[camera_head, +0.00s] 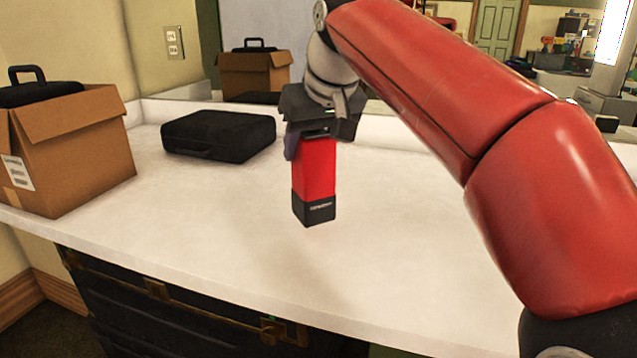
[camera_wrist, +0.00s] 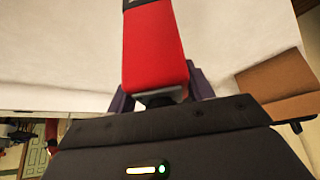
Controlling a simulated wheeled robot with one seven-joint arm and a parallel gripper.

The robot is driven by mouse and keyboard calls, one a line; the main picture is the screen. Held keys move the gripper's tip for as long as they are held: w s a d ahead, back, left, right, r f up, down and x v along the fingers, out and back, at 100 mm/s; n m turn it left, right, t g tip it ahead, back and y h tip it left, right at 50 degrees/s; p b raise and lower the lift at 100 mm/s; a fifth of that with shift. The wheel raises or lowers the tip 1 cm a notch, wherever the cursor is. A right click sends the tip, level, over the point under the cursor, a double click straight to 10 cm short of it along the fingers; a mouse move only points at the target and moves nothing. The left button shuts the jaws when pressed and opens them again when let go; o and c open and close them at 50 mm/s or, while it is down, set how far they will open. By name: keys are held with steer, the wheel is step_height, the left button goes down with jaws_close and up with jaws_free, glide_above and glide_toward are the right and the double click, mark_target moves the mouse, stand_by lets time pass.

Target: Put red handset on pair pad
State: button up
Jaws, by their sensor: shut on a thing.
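The red handset (camera_head: 316,168) is an upright block with a red body and a black lower end with small pale lettering. My gripper (camera_head: 311,145) points down over the counter and is shut on its upper part. In the wrist view the handset (camera_wrist: 152,48) runs out from between the dark fingers of my gripper (camera_wrist: 160,92). A faint shadow lies on the counter in front of it; I cannot tell for sure whether its lower end touches the counter. I cannot make out a separate pair pad in either view.
The white counter (camera_head: 210,235) is clear around the handset. A black case (camera_head: 218,136) lies behind to the left. An open cardboard box (camera_head: 75,150) with a black case in it stands at the far left. A mirror behind the counter reflects both. Dark drawers are below.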

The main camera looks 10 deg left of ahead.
mark_target(312, 170)
steer(key=shift+w+f+b, duration=0.15)
steer(key=shift+f+b, duration=0.2)
steer(key=shift+f, duration=0.3)
step_height(312, 170, down, 4)
steer(key=b, duration=0.3)
steer(key=shift+r, duration=0.3)
steer(key=o, duration=1.6)
steer(key=shift+c, duration=0.2)
